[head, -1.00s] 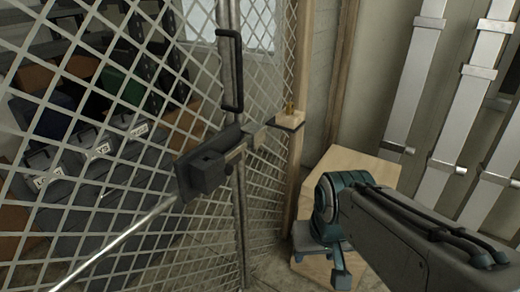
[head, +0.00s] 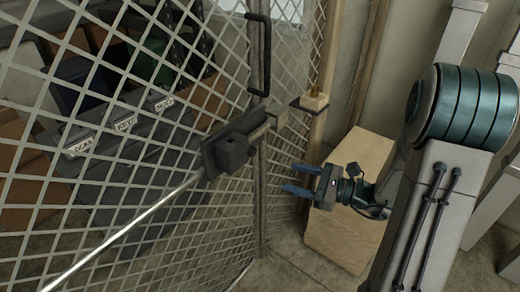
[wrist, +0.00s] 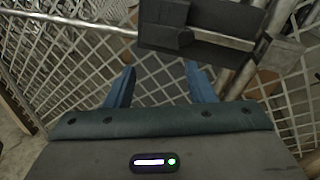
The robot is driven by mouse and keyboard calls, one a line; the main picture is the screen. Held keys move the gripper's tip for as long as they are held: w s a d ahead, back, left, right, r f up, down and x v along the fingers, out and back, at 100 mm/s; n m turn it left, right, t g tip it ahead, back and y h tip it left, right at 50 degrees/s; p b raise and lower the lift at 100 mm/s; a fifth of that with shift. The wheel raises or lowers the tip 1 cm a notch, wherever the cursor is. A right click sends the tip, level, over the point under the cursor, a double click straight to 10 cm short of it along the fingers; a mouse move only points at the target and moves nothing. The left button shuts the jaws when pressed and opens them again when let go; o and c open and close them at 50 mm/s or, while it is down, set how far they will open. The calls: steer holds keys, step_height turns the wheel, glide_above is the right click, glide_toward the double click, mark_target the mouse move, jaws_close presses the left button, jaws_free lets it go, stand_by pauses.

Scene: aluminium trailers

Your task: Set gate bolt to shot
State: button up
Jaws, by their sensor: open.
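The gate bolt (head: 232,148) is a dark block assembly with a pale metal bar on the mesh gate (head: 190,95). Its bar runs right toward a metal keeper (head: 276,116) by the wooden post (head: 318,75). I cannot tell whether its tip sits inside the keeper. My gripper (head: 293,180) is open and empty, with blue fingers pointing left, below and right of the bolt. In the wrist view the bolt housing (wrist: 200,20) is at the top, beyond the open fingers (wrist: 160,90), apart from them.
A black pull handle (head: 259,55) stands on the gate above the bolt. A pale diagonal rod (head: 125,225) crosses the gate at lower left. A wooden box (head: 345,225) stands behind my gripper. Labelled dark cases (head: 115,135) are behind the mesh.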

steer(key=w+d+m+t, duration=0.2)
steer(key=p, duration=0.4)
glide_toward(254, 153)
steer(key=x, duration=0.8)
